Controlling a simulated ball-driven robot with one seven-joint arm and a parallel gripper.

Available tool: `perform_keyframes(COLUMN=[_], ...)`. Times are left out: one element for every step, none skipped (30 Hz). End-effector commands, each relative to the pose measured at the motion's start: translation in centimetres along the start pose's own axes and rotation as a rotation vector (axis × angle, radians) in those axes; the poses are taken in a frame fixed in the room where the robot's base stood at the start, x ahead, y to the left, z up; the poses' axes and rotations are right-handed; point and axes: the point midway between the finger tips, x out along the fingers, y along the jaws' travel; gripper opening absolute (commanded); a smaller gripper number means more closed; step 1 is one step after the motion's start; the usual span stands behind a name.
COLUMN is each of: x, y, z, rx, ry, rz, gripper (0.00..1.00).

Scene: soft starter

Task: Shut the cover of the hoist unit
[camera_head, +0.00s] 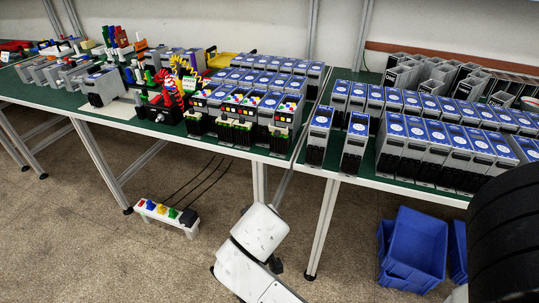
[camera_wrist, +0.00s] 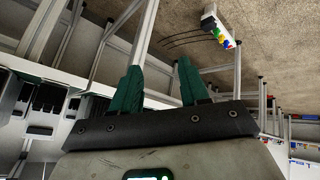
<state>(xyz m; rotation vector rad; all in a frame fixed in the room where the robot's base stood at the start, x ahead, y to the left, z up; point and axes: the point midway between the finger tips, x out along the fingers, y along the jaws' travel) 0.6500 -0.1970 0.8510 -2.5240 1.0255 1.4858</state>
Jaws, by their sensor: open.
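I cannot tell which unit is the hoist unit, and no open cover can be made out. Rows of grey units with blue tops (camera_head: 410,131) stand on the green-topped tables. Several units with coloured parts on top and black terminals in front (camera_head: 238,108) stand at the front of the left table, beside red and yellow coiled cables (camera_head: 175,82). My gripper (camera_wrist: 158,66) shows in the wrist view with its two green fingers wide apart and nothing between them. It is tilted, with the floor and table legs beyond it. My gripper's fingers are not visible in the head view.
The left table's green top (camera_head: 268,152) meets the right table's green top (camera_head: 325,172). A power strip with coloured plugs (camera_head: 165,213) stands on the floor, cables behind it. A blue bin (camera_head: 415,247) is under the right table. Floor at the lower left is clear.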

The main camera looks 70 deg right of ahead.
Motion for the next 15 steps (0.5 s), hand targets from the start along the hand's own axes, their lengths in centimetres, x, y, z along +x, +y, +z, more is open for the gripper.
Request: perform_keyframes(x=[2.0,2.5,2.9,3.2,3.4,3.7,3.9,3.9,4.0,4.1,4.1,4.0,4.0,3.9,3.6], y=[0.0,0.3,0.7,1.1,1.5,2.0,2.4,2.8,3.3,3.7,4.1,4.7,5.1,5.4,6.0], z=[-0.5,-1.2,-2.1,-2.9,-3.5,-4.3,-5.0,-5.5,-6.3,-6.8,-7.3,-8.0,-8.4,-8.8,-9.3], rx=[0.048,0.075,0.114,0.142,0.171,0.208,0.235,0.263,0.298,0.325,0.352,0.387,0.413,0.438,0.471], ry=[0.048,0.077,0.116,0.146,0.175,0.213,0.244,0.274,0.314,0.344,0.373,0.414,0.444,0.474,0.515], rz=[0.041,0.068,0.104,0.131,0.157,0.192,0.217,0.243,0.277,0.303,0.329,0.362,0.387,0.412,0.444], gripper=[0.45,0.45,0.45,0.45,0.45,0.45,0.45,0.45,0.45,0.45,0.45,0.45,0.45,0.45,0.45])
